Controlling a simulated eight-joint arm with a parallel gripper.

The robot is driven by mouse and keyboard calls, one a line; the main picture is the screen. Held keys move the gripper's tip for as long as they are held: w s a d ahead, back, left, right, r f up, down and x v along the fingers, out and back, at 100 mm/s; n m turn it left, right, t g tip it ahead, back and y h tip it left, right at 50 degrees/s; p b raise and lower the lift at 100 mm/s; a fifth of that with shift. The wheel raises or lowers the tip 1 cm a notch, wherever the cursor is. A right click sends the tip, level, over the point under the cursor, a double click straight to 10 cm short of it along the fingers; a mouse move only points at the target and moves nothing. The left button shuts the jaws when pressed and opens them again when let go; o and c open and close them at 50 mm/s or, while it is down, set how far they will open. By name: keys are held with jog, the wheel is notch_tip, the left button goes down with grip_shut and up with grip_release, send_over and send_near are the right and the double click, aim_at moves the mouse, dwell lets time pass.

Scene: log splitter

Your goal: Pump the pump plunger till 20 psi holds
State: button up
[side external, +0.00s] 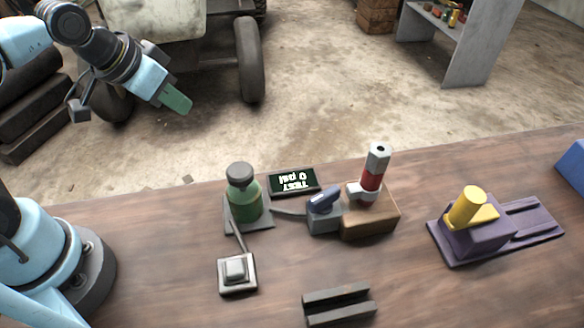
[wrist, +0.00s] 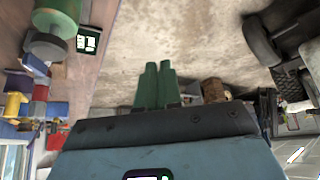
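A green cylinder with a dark grey knob on top (side external: 243,195) stands on a grey plate on the bench; it looks like the pump and its plunger. It also shows at the upper left of the wrist view (wrist: 57,18). A small display (side external: 293,181) behind it reads "TEST 0 psi", upside down in the side view; it is also in the wrist view (wrist: 88,41). My gripper (side external: 176,99) is raised well away from the pump, up and left of it in the side view. Its green fingers (wrist: 154,85) are together and hold nothing.
A square switch (side external: 237,271) and a dark grooved block (side external: 340,303) lie in front. A purple fixture with a yellow cylinder (side external: 480,240) is farther right.

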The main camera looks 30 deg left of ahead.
jog(key=d+r+m+g, duration=0.1)
jog(key=d, duration=0.1)
jog(key=d+r+m+g, duration=0.1)
jog(key=d+r, duration=0.1)
jog(key=d+r+m+g, duration=0.1)
jog(key=d+r, duration=0.1)
jog(key=d, duration=0.1)
jog(key=shift+w+m+h, duration=0.15)
jog(key=shift+m+h, duration=0.15)
jog(key=shift+m, duration=0.1)
grip_shut()
notch_tip(320, 180, up, 6)
jog(key=m+g+y, duration=0.1)
jog(key=m+g, duration=0.2)
jog(key=m, duration=0.1)
send_over(239, 171)
jog(key=shift+f, duration=0.2)
notch_tip(239, 171, down, 14)
jog(key=shift+f, duration=1.75)
jog(key=shift+r, duration=0.15)
notch_tip(239, 171, up, 14)
